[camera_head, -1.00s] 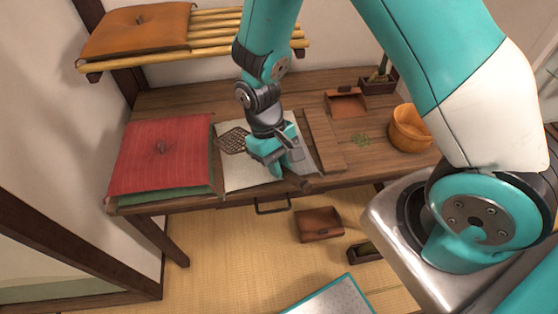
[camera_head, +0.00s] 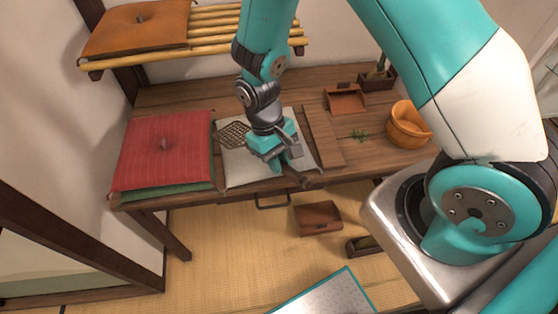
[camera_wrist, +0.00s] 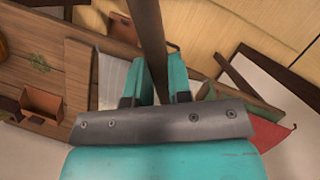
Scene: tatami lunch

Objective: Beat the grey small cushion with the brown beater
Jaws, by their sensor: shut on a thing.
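The grey small cushion (camera_head: 241,169) lies flat on the wooden table, right of a red cushion (camera_head: 165,150). A strip of the grey cushion (camera_wrist: 112,78) shows in the wrist view. My gripper (camera_head: 283,166) is over the grey cushion's right part and hides some of it. It is shut on the handle of the brown beater (camera_head: 234,134). The beater's lattice head is over the cushion's back left corner; I cannot tell if it touches. The handle end sticks out past the table's front edge. In the wrist view the dark handle (camera_wrist: 149,35) runs between the fingers.
A brown board (camera_head: 323,138) lies right of the grey cushion. Beyond are an open brown box (camera_head: 345,98), green leaves (camera_head: 360,135) and an orange bowl (camera_head: 408,127). A bamboo rack (camera_head: 230,37) with an orange cushion (camera_head: 135,28) is above. A brown tray (camera_head: 317,218) is on the floor.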

